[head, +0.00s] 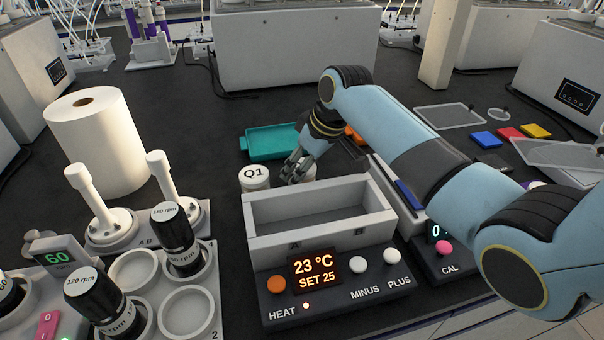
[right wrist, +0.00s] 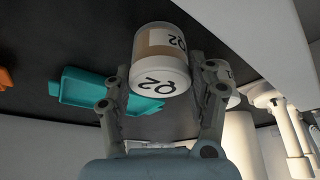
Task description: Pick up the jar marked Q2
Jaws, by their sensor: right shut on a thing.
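The jar marked Q2 (right wrist: 163,52) is a small white jar with a tan band. Its lid and side both read Q2 in the right wrist view. My right gripper (right wrist: 162,82) has a finger on each side of it and is shut on it. In the head view my right gripper (head: 297,168) is behind the heater box, and its fingers mostly hide the jar. I cannot tell whether the jar is off the table. A similar jar marked Q1 (head: 254,177) stands just left of it. My left gripper is not in view.
The grey heater box (head: 345,226), showing 23 °C, stands directly in front of the jars. A teal tray (head: 270,144) lies behind them. A paper roll (head: 97,140) and a shaker with black-capped bottles (head: 172,226) stand at left. Coloured pads (head: 510,134) lie at right.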

